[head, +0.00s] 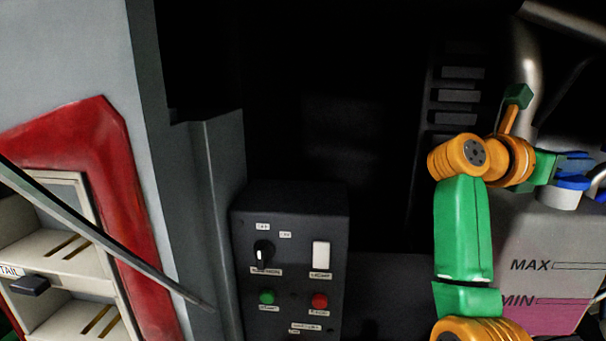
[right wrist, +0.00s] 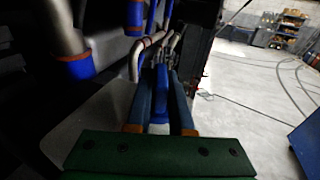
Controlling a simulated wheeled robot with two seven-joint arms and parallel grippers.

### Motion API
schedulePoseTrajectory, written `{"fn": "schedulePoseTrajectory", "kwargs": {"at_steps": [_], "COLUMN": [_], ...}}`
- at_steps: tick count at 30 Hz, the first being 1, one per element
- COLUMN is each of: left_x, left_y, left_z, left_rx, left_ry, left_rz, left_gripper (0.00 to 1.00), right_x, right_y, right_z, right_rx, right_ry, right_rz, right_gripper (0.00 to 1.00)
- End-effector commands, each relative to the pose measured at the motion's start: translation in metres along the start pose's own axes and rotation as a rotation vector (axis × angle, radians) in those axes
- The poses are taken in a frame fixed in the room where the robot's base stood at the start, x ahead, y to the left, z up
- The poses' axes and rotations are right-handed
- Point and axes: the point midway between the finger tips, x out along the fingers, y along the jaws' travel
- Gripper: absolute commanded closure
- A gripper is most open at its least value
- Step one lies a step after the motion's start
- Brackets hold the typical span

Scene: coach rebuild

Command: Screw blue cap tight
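The coolant tank (head: 545,240) is a pale container at the right of the head view, with MAX and MIN marks and pink fluid low inside. The blue cap (head: 572,183) sits on its white neck (head: 558,199). My right gripper (head: 577,168) reaches the cap from the left. In the right wrist view the blue cap (right wrist: 161,95) lies between the two dark fingers of my right gripper (right wrist: 163,100), with no clear gap on either side. The fingers partly hide the cap, and its thread cannot be seen. My left gripper is not in view.
A control box (head: 290,262) with a knob, a switch and green and red buttons stands left of my right arm. A metal pipe (head: 524,60) rises behind the arm. Pipes with blue sleeves (right wrist: 75,62) crowd the wrist view's upper left. Open floor (right wrist: 255,90) lies right.

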Motion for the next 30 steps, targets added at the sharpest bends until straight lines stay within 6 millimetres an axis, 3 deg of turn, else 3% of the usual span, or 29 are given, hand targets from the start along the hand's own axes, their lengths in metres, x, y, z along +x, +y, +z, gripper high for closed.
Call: {"fn": "schedulePoseTrajectory", "kwargs": {"at_steps": [8, 9, 13, 19, 20, 22, 23, 30], "left_x": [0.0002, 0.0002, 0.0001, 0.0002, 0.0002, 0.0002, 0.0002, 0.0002], "left_y": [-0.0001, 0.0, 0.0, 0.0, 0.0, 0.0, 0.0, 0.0], "left_z": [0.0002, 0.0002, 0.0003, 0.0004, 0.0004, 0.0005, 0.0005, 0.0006], "left_rx": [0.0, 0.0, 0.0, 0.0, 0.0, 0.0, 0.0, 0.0], "left_ry": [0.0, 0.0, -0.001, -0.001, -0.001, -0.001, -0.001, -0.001], "left_rz": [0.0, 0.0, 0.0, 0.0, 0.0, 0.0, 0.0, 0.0], "left_gripper": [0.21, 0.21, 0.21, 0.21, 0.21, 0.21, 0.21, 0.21], "right_x": [-0.0001, -0.0001, -0.0001, 0.0, 0.0, 0.0001, 0.0001, 0.0001], "right_y": [0.0001, 0.0001, 0.0, 0.0, 0.0, 0.0, 0.0, -0.0001], "right_z": [0.0004, 0.0002, 0.0002, 0.0, -0.0001, -0.0001, -0.0001, -0.0001], "right_rx": [0.001, 0.001, 0.001, 0.0, 0.0, 0.0, 0.0, 0.0], "right_ry": [-0.003, -0.003, -0.002, -0.002, -0.001, -0.001, -0.001, -0.001], "right_rz": [0.001, 0.001, 0.001, 0.0, 0.0, 0.0, 0.0, 0.0], "right_gripper": [1.0, 0.78, 0.46, 0.46, 0.43, 0.24, 0.21, 0.21]}}
